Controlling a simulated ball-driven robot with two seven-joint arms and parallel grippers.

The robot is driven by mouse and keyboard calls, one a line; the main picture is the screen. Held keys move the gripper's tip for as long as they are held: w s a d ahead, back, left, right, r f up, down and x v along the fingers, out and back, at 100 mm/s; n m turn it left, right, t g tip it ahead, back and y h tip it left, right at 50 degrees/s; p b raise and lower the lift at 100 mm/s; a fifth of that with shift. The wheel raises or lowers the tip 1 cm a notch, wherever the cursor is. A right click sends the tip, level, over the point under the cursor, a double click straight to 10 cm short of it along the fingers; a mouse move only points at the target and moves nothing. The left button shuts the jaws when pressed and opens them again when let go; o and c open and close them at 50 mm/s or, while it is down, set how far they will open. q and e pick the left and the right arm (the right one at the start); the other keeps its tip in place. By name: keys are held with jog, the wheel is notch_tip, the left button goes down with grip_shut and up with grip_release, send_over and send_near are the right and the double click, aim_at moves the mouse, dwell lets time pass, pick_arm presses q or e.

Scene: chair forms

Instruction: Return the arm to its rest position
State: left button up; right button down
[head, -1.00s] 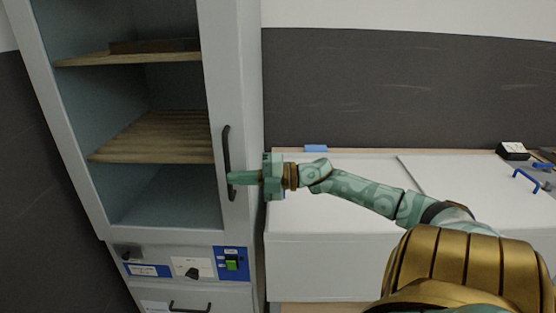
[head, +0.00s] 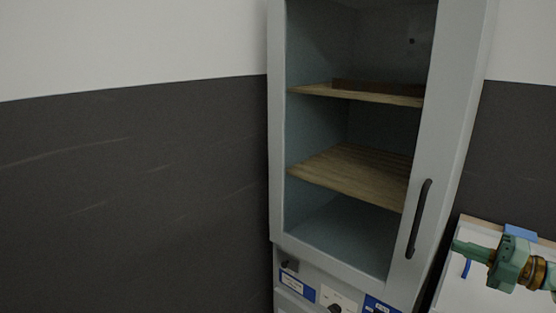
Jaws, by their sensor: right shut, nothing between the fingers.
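My right gripper (head: 472,250) shows at the lower right edge of the head view, green with brass-coloured parts. Its fingers are shut and empty, pointing left toward the tall cabinet. It is apart from the black door handle (head: 418,219), to the right of it in the picture. Most of the right arm is cut off by the right edge. My left gripper is not in view.
The tall grey cabinet (head: 455,110) has a glazed-looking front with wooden shelves (head: 355,175) inside. Knobs and blue labels (head: 297,285) sit below. A white worktop with a blue item (head: 521,232) lies at right. A dark-and-white wall (head: 130,190) fills the left.

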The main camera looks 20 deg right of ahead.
jog(key=s+a+f+m+h, duration=0.3)
jog(key=a+f+m+h, duration=0.85)
jog(key=f, duration=0.55)
jog(key=s+a+f+m+g+h, duration=0.25)
jog(key=s+a+m+g, duration=0.45)
jog(key=s+a, duration=0.6)
jog(key=s+a+f+g+y, duration=0.1)
jog(key=s+a+f+g, duration=0.15)
jog(key=f, duration=0.85)
jog(key=s+a+f+g+y, duration=0.1)
jog(key=s+f, duration=0.2)
jog(key=f, duration=0.9)
jog(key=s+f+m+g+y, duration=0.1)
jog(key=s+f+m+g, duration=0.1)
jog(key=s+f, duration=1.5)
jog(key=s+g, duration=0.1)
jog(key=s, duration=0.3)
jog(key=shift+d+m+y, duration=0.15)
jog(key=shift+m+y, duration=0.2)
jog(key=shift+y, duration=0.05)
